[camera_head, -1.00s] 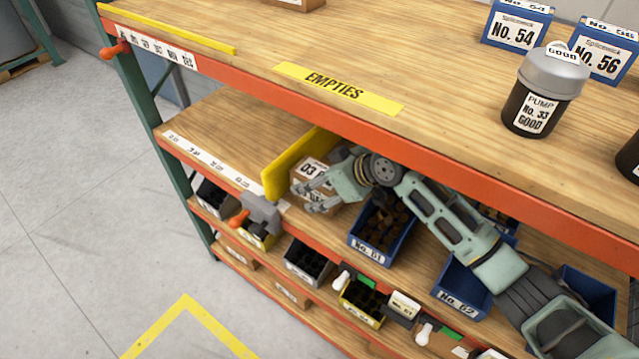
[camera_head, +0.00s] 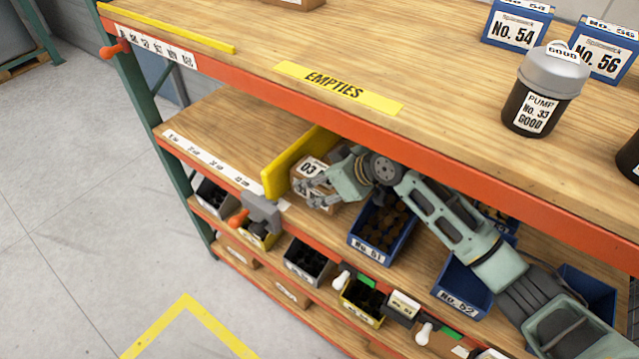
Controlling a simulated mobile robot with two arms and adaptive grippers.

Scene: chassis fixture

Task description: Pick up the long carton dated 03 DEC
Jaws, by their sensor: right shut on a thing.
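The carton (camera_head: 309,170) is a brown box on the second shelf, just right of the yellow divider (camera_head: 292,160). Its white label shows "03"; the rest of the label is hidden behind my fingers. My right gripper (camera_head: 314,192) comes in from the right under the top shelf. It is shut on the carton, with its fingers over the near end. The carton's far part is hidden by the top shelf and the gripper. My left gripper is not in view.
The top shelf's orange edge (camera_head: 400,137) runs close above my right arm. Blue bins No. 51 (camera_head: 366,251) and No. 52 (camera_head: 458,300) stand right of the carton. The shelf (camera_head: 225,125) left of the divider is bare. A grey clamp with an orange handle (camera_head: 262,210) sits on the shelf edge.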

